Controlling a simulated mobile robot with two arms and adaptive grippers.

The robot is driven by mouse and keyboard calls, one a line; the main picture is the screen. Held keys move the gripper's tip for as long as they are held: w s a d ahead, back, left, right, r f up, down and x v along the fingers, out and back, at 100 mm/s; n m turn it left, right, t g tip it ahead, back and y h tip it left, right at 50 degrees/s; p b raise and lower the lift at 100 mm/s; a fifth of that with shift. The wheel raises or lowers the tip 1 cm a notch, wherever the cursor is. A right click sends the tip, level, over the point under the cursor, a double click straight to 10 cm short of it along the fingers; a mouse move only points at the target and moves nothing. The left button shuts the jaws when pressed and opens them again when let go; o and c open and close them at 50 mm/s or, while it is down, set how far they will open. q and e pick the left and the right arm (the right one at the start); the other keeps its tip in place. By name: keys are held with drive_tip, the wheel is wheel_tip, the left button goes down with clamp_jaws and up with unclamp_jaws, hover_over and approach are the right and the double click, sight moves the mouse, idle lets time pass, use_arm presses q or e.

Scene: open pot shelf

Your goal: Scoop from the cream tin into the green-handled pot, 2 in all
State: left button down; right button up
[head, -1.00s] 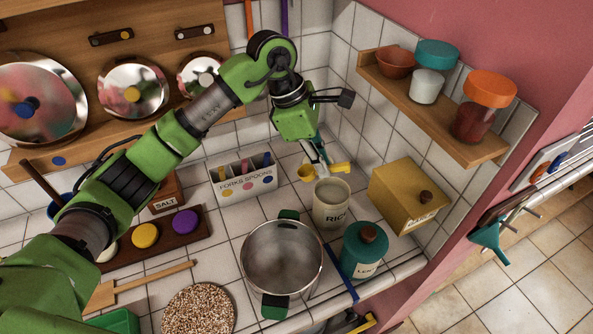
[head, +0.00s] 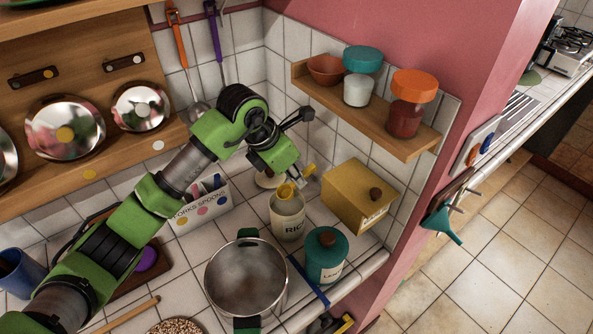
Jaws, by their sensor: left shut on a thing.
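The cream tin (head: 287,221), labelled RICE, stands open on the tiled counter. The steel pot (head: 244,292) with green handles stands open in front of it, to the left, and its inside looks grey and bare. My left gripper (head: 299,180) is shut on a yellow scoop (head: 285,191), just above and behind the tin. The scoop's bowl is at the tin's mouth; I cannot tell whether it is inside the rim or holds anything. My right gripper is not in view.
A teal tin (head: 326,262) stands close right of the pot, and a yellow box (head: 351,200) right of the cream tin. The forks and spoons holder (head: 203,212) is behind, partly hidden by my arm. A wall shelf (head: 400,136) with jars juts out on the right.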

sight(289, 187)
use_arm(q)
drive_tip(key=shift+s+a+f, duration=0.15)
drive_tip(key=shift+a+f, duration=0.05)
drive_tip(key=shift+f, duration=0.7)
wheel_tip(289, 187, down, 2)
drive_tip(key=shift+f+b, duration=0.1)
drive_tip(key=shift+b, duration=0.65)
drive_tip(key=shift+f+b, duration=0.45)
drive_tip(key=shift+b, duration=0.1)
drive_tip(key=shift+s+f, duration=0.15)
drive_tip(key=shift+f, duration=0.05)
drive_tip(key=shift+a+r+p, duration=0.1)
drive_tip(key=shift+r+p, duration=0.5)
drive_tip(key=shift+r, duration=0.65)
drive_tip(key=shift+r+p, duration=1.3)
drive_tip(key=shift+r, duration=1.6)
